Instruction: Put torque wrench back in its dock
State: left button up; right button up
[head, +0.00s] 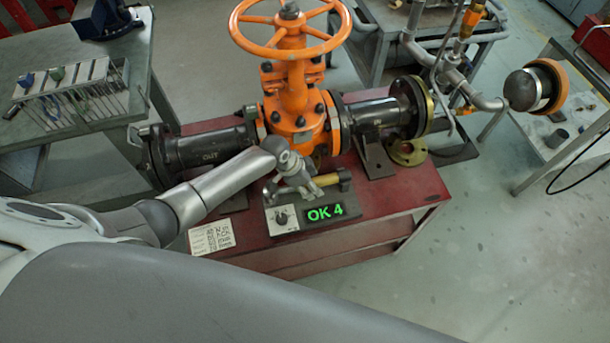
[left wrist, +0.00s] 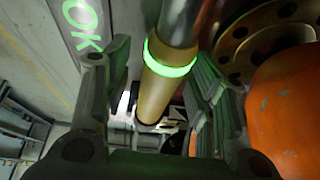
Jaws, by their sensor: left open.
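The torque wrench has a yellow handle (head: 343,179) with a glowing green ring (left wrist: 170,62) and a grey metal shaft, best seen in the left wrist view. In the head view it lies level along the back of its dock (head: 318,213), a grey box with a dial and a green "OK 4" display. Whether it is fully seated cannot be told. My left gripper (head: 306,187) is over the wrench's middle. In the left wrist view its fingers (left wrist: 160,75) are open, one on each side of the handle, with gaps visible. My right gripper is out of view.
The orange gate valve (head: 294,110) with its handwheel (head: 290,28) and dark flanged pipes stands just behind the dock. The red bench top (head: 385,215) is clear to the right. A label card (head: 212,236) lies left of the dock. A tool rack (head: 75,92) stands on the left table.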

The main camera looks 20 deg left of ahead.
pick_arm(q)
jog(key=v, duration=1.1)
jog(key=shift+r, duration=0.4)
jog(key=shift+s+a+f, duration=0.1)
